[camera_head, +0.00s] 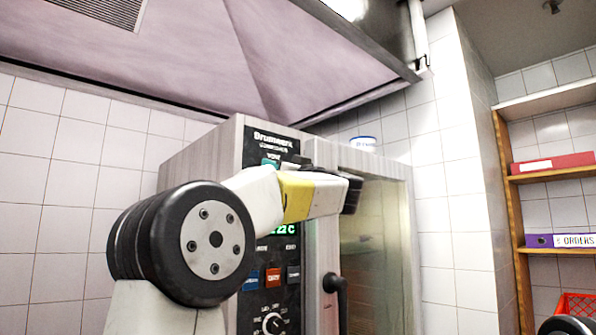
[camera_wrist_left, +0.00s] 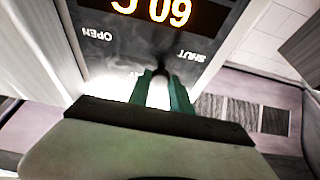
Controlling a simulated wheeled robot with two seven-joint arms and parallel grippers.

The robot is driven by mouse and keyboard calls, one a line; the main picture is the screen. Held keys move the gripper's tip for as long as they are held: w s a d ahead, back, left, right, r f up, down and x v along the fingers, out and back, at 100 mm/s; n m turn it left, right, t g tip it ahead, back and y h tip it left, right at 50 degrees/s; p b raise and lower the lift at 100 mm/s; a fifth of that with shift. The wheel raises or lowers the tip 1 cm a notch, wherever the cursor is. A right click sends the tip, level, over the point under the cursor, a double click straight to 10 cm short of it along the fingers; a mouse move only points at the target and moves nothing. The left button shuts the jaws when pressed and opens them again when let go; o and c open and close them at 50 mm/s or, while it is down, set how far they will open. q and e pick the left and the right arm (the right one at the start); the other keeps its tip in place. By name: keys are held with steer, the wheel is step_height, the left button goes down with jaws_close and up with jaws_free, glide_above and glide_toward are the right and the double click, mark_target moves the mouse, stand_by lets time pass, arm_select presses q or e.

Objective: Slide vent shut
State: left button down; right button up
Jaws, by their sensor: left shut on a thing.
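The oven's dark control panel (camera_head: 262,148) has the vent label near its top in the head view. My left gripper (camera_head: 284,163) is up at that label, largely hidden behind my own wrist. In the left wrist view the panel is upside down, with the OPEN mark (camera_wrist_left: 97,33) at left and the SHUT mark (camera_wrist_left: 191,57) at right. The teal fingers of my left gripper (camera_wrist_left: 164,88) are shut on the vent slider, between the two marks and nearer SHUT. The slider itself is mostly hidden by the fingers and blur.
The oven's glass door (camera_head: 375,260) with a dark handle (camera_head: 336,290) is right of the panel. A dial (camera_head: 273,324) and buttons sit below my wrist. A sloping hood (camera_head: 230,60) hangs above. Wooden shelves (camera_head: 515,230) stand at the right.

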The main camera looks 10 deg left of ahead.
arm_select(q)
steer(key=shift+s+a, duration=0.25)
steer(key=c, duration=1.2)
jaws_free()
steer(key=shift+s, duration=0.15)
steer(key=v, duration=0.7)
steer(key=shift+d+f, duration=0.2)
steer(key=shift+d, duration=0.1)
steer(key=shift+s, duration=0.15)
